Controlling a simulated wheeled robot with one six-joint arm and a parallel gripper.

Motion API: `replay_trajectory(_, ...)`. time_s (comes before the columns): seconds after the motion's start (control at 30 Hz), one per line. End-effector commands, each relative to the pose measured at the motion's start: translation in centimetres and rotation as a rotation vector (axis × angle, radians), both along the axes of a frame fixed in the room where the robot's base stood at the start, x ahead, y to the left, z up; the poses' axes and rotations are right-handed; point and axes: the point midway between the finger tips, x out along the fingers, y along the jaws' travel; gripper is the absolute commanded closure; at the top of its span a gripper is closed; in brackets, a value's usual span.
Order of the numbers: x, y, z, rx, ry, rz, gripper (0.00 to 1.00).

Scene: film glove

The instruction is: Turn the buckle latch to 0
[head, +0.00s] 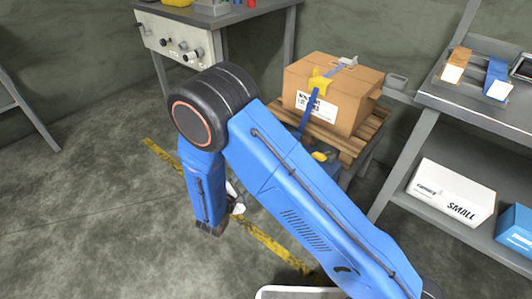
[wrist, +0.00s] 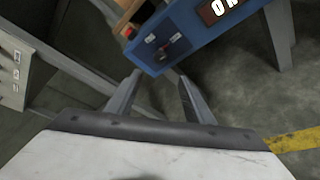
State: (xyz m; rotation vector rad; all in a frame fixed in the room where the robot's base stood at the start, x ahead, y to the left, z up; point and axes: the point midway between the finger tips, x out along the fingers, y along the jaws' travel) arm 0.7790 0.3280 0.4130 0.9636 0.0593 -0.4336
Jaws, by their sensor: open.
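A cardboard box (head: 330,92) with a blue strap (head: 307,121) over it stands on a wooden pallet in the head view. A yellow buckle (head: 319,80) sits on the strap at the box's upper front edge; its latch angle is too small to read. My gripper (wrist: 158,76) is open and empty in the wrist view. Its fingers point toward a blue panel (wrist: 205,32) with small labels, a dark knob-like part and a dark sign with white letters. The buckle cannot be made out in the wrist view. In the head view my arm hides most of my gripper.
A shelf bench (head: 425,125) at the right holds phone-like items on top and a white box (head: 450,190) below. A bench with a knobbed panel (head: 178,38) stands at the back left. The floor at the left is clear, with a yellow line (head: 275,246).

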Motion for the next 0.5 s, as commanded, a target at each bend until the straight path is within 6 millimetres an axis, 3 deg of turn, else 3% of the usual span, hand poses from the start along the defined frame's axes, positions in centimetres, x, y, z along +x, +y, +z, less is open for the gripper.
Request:
replay_trajectory(0.17, 1.4, -0.6, -0.4, -0.001, 0.0, -0.002, 0.52)
replay_trajectory(0.5, 6.8, -2.6, -1.8, 0.0, -0.001, -0.005, 0.52)
